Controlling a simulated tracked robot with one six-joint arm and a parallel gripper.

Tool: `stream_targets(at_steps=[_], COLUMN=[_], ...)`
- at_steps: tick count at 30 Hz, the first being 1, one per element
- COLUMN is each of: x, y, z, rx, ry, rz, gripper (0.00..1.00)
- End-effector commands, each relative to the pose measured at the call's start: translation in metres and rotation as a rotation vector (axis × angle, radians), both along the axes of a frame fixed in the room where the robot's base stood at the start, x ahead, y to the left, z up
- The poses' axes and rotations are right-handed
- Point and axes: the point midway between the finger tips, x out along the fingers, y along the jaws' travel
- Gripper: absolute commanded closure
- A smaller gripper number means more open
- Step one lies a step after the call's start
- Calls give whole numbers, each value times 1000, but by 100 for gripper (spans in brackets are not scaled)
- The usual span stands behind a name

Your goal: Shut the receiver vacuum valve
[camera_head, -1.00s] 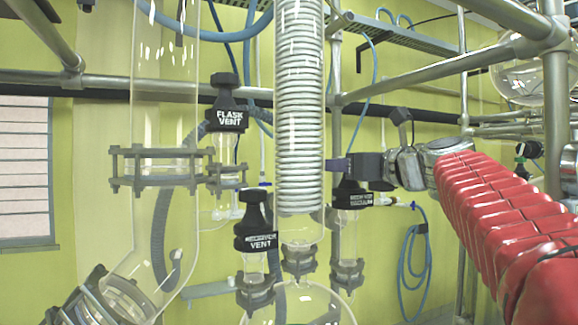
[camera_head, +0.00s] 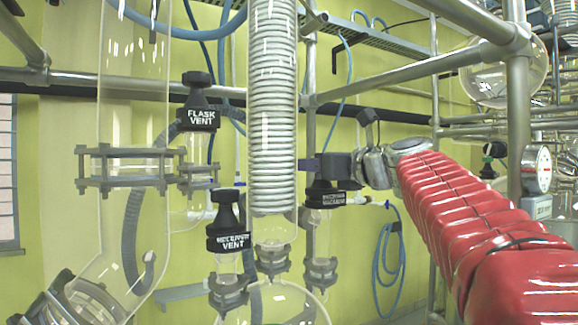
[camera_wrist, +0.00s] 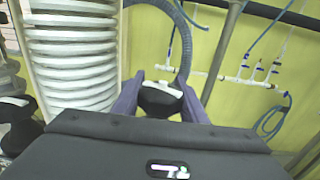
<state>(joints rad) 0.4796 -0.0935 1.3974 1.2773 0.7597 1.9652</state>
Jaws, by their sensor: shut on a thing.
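The receiver vacuum valve (camera_head: 326,198) is a black valve with a white label, right of the coiled glass column, on a clear glass neck. My gripper (camera_head: 310,166) reaches it from the right, at the top of the valve. In the wrist view, the purple fingers of my gripper (camera_wrist: 163,92) stand on either side of the black valve knob (camera_wrist: 160,101) and are shut on it. The fingers and gripper body hide most of the knob in the head view. How far the knob is turned cannot be told.
The receiver vent valve (camera_head: 229,225) stands to the left and lower. The flask vent valve (camera_head: 198,103) is further left and higher. The coiled glass column (camera_head: 273,110) stands close beside my gripper. Metal pipes (camera_head: 410,68) cross above my red-sleeved arm.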

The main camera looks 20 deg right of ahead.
Motion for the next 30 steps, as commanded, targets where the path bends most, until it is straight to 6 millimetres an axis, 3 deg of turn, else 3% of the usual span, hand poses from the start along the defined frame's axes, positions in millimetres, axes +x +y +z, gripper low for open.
stream_targets(at_steps=[30], x=[2], y=[-11], z=[-2], rx=[0], ry=[2], rz=[-272], gripper=[84])
